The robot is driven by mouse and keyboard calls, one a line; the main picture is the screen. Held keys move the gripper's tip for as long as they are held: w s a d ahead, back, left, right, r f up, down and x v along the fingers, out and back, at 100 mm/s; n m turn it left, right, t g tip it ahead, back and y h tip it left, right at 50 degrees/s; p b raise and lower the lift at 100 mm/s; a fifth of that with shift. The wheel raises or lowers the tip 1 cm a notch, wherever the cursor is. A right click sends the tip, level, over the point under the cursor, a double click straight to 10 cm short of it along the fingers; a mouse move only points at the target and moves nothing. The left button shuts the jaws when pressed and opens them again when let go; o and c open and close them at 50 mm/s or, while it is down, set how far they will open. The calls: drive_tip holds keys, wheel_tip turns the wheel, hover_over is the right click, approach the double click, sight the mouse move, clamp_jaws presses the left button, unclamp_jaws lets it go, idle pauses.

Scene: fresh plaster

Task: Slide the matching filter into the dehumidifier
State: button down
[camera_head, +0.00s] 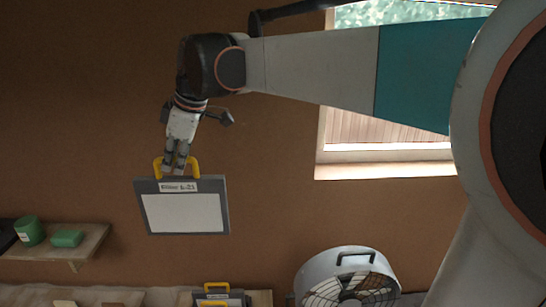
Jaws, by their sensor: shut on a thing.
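My gripper (176,165) is shut on the yellow handle of a filter (184,212). The filter is a flat panel with a dark grey frame and a pale face, and it hangs upright below my fingers. A small white label on its top edge seems to read "Filter L-21", though the letters are small. A second framed panel with a yellow handle (218,290) shows at the bottom edge, partly cut off by the frame. I cannot identify the dehumidifier in this view.
A white drum-shaped fan (347,268) with a dark handle and grille stands at the bottom right. A wall shelf (75,248) at the left holds a green cup (29,231) and a green block (68,238). A window (400,125) is behind my arm. The brown wall around the filter is clear.

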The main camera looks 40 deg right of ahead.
drive_tip(key=shift+s+r+p, duration=0.1)
drive_tip(key=shift+r+p, duration=1.1)
drive_tip(key=shift+r, duration=1.05)
wheel_tip(320, 180, up, 29)
idle(2.0)
